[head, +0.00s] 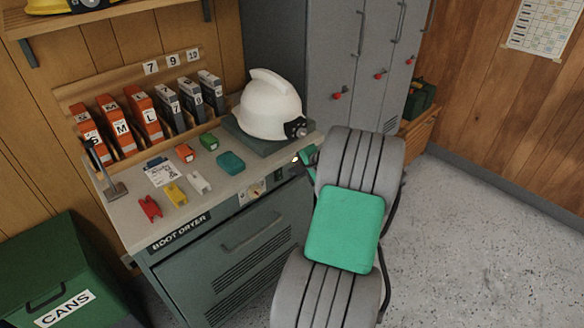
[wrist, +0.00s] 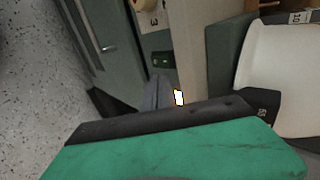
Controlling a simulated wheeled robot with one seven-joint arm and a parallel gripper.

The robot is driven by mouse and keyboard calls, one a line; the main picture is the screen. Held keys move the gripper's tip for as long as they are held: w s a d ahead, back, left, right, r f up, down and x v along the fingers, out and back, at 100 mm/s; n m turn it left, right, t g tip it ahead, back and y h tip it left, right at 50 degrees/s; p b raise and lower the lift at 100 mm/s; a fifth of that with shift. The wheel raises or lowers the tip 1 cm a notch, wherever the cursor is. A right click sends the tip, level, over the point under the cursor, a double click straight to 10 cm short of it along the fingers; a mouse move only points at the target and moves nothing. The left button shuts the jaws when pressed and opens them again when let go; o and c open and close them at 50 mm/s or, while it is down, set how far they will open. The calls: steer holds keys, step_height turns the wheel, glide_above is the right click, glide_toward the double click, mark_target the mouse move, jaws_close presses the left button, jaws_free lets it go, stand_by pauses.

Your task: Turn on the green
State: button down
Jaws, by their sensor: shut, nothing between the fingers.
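The green-grey boot dryer (head: 225,262) stands below the counter, with a lettered label on its front edge. On its front are a cream dial plate (head: 252,192) and, to the right, a small dark switch (head: 278,174). My gripper (head: 298,159) is near the counter's right front corner, close to the switch. In the wrist view my gripper (wrist: 158,92) is shut and empty, pointing toward the switch. I cannot tell whether it touches.
A white helmet (head: 270,105) sits on a dark pad at the counter's right end. Small coloured blocks, including a green one (head: 209,142) and a teal one (head: 230,163), lie on the counter. A green cans bin (head: 50,262) stands left. Grey lockers (head: 345,70) stand behind; floor at right is clear.

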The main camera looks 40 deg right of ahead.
steer(key=r+v, duration=0.1)
steer(key=v, duration=0.8)
steer(key=shift+w+a, duration=0.2)
steer(key=shift+w, duration=0.1)
